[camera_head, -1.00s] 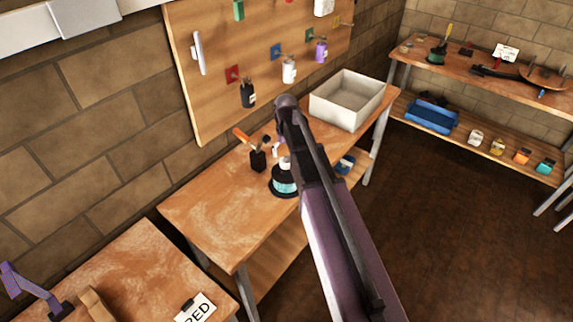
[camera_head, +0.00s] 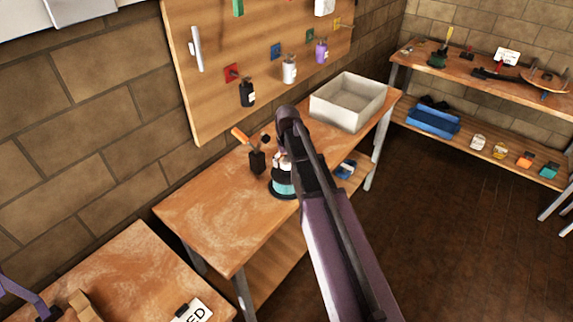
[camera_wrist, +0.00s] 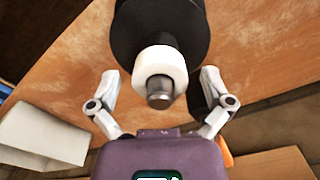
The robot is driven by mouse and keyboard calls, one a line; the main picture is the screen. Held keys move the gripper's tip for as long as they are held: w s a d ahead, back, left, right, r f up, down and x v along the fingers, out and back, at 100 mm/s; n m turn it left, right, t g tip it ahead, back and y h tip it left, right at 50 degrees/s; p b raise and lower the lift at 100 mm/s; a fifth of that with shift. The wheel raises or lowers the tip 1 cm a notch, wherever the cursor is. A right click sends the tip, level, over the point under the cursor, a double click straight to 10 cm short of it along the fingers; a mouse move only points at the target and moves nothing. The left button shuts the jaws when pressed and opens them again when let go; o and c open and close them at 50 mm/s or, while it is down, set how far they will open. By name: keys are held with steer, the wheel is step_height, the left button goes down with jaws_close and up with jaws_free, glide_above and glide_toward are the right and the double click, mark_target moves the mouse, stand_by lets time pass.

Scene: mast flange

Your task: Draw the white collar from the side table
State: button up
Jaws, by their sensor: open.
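The white collar (camera_wrist: 150,61) is a thick ring around a grey metal pin (camera_wrist: 158,94) in the wrist view. Behind it is a wide black body (camera_wrist: 180,20). In the head view a round black and teal stand (camera_head: 283,188) sits on the side table (camera_head: 205,208), with white parts at its top, partly hidden by my arm. My gripper (camera_wrist: 160,76) is open, with one finger to each side of the collar and visible gaps between. The gripper is mostly hidden behind my arm in the head view.
A dark cup with an orange-handled tool (camera_head: 257,161) stands close left of the stand. A white open bin (camera_head: 348,100) is at the table's far end. A pegboard (camera_head: 200,95) with hanging bottles rises behind. Another bench (camera_head: 130,270) is at lower left. The floor at right is clear.

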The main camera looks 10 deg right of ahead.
steer(key=shift+c, duration=0.2)
steer(key=c, duration=1.2)
steer(key=shift+o, duration=0.2)
steer(key=shift+r, duration=0.15)
step_height(320, 180, up, 10)
steer(key=p, duration=1)
